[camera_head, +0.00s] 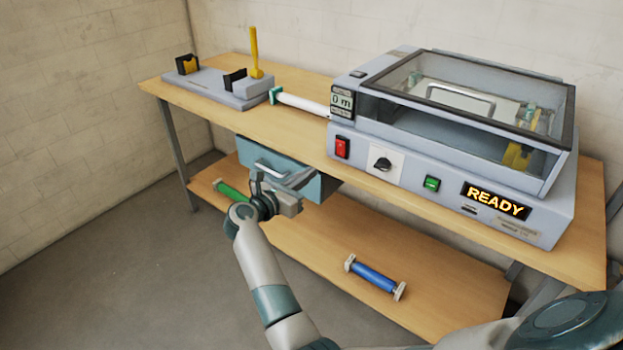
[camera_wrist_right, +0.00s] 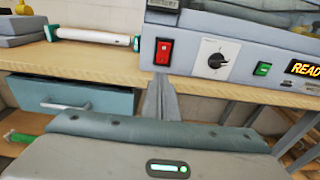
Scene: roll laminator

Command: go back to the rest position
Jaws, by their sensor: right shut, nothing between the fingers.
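My right gripper (camera_head: 306,180) is in the middle of the head view, in front of the bench's front edge and the blue-grey drawer (camera_head: 262,157). Its fingers are shut with nothing between them. In the right wrist view, the closed fingers (camera_wrist_right: 160,100) point towards the bench edge below the laminator's red switch. The gripper partly hides the drawer front in the head view. I cannot tell whether it touches the drawer. My left gripper is not in view.
The grey laminator (camera_head: 450,185), its display reading READY, stands on the wooden bench (camera_head: 300,122). A white roll (camera_head: 302,102) lies left of it, beside a grey stand (camera_head: 215,90) with a yellow post. A green roll (camera_head: 232,191) and a blue roll (camera_head: 374,277) lie on the lower shelf.

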